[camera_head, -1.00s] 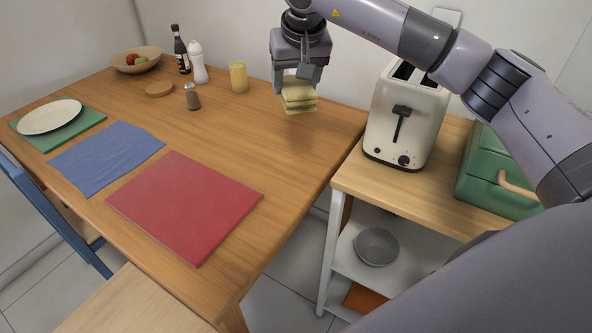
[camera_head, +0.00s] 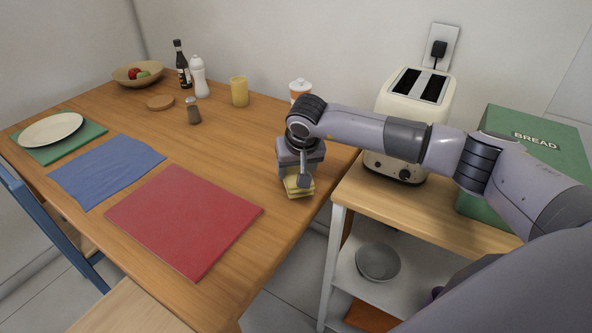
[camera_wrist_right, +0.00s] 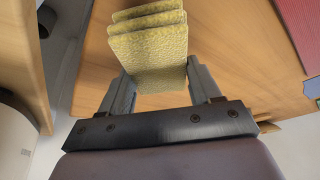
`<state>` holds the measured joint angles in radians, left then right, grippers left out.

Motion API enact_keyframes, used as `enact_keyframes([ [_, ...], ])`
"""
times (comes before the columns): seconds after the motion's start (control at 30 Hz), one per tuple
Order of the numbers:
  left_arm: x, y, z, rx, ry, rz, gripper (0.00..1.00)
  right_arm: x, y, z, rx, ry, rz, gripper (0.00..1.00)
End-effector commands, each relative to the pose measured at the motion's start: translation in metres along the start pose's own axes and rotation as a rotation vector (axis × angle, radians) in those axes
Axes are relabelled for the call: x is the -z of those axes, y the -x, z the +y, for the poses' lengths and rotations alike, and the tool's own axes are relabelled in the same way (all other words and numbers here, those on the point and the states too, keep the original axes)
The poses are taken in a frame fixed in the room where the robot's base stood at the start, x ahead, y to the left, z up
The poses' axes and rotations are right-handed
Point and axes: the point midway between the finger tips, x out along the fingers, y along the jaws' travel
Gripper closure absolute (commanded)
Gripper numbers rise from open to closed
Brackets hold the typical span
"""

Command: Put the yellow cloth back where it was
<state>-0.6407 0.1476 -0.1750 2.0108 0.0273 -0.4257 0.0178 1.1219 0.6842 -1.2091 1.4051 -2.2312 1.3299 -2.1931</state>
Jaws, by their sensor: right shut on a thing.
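The yellow cloth (camera_head: 299,186) is folded in layers and held in my right gripper (camera_head: 300,177), near the right edge of the wooden table in the head view. In the right wrist view the cloth (camera_wrist_right: 149,45) sits between the two fingers of the right gripper (camera_wrist_right: 157,85), which are shut on it. I cannot tell whether the cloth touches the table top. My left gripper is not in view.
The table (camera_head: 240,140) has clear wood around the cloth. A red mat (camera_head: 185,218) lies to its left, and a blue cloth (camera_head: 105,170) further left. A white jar (camera_head: 300,88) stands behind the arm. A toaster (camera_head: 412,100) and green bread box (camera_head: 540,150) stand on the side shelf.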

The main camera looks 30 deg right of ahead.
Motion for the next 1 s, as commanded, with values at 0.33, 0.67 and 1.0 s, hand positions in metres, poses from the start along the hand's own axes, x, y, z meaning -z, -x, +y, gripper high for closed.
enact_keyframes([
  [0.33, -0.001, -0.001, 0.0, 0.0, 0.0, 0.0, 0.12, -0.004, -0.01, 0.0, 0.001, 0.001, 0.001, 0.71],
  [0.67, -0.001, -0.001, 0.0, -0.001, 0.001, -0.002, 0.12, -0.005, -0.011, 0.0, 0.001, 0.0, 0.0, 0.12],
  [1.0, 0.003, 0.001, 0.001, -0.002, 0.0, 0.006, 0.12, -0.003, 0.003, 0.0, 0.001, 0.001, 0.003, 0.12],
])
